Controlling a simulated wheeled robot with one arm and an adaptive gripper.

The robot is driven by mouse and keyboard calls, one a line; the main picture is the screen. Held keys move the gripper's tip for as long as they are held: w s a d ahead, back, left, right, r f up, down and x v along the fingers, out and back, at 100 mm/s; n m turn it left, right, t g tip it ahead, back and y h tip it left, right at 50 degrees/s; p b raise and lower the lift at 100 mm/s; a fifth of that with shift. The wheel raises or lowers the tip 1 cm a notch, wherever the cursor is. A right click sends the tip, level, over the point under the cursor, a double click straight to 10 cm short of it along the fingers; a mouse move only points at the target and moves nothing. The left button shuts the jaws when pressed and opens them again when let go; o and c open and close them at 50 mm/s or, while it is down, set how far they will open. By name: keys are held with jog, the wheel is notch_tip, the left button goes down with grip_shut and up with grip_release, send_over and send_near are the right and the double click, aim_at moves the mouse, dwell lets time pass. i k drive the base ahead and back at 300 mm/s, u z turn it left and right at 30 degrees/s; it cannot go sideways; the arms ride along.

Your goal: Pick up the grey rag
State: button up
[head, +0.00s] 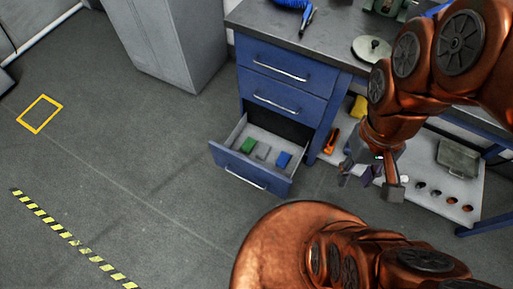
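A small grey folded piece (262,152), which looks like the grey rag, lies in the open bottom drawer (226,158) of the blue workbench. It lies between a green piece (248,145) on its left and a blue piece (284,159) on its right. My gripper (371,180) hangs to the right of the drawer, in front of the bench's lower shelf, apart from the rag. Its fingers appear spread, with nothing visible between them. Part of the gripper is hidden by my copper-coloured wrist.
The workbench top (330,42) holds a grey disc (371,49) and a blue-handled tool. The lower shelf (421,163) bears an orange tool (331,141), a yellow item (359,107) and a grey box (458,158). A grey cabinet (170,40) stands behind. The floor at left is clear.

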aim_at(264, 150)
jog(key=u, duration=0.45)
jog(key=k, duration=1.1)
jog(key=z, duration=0.45)
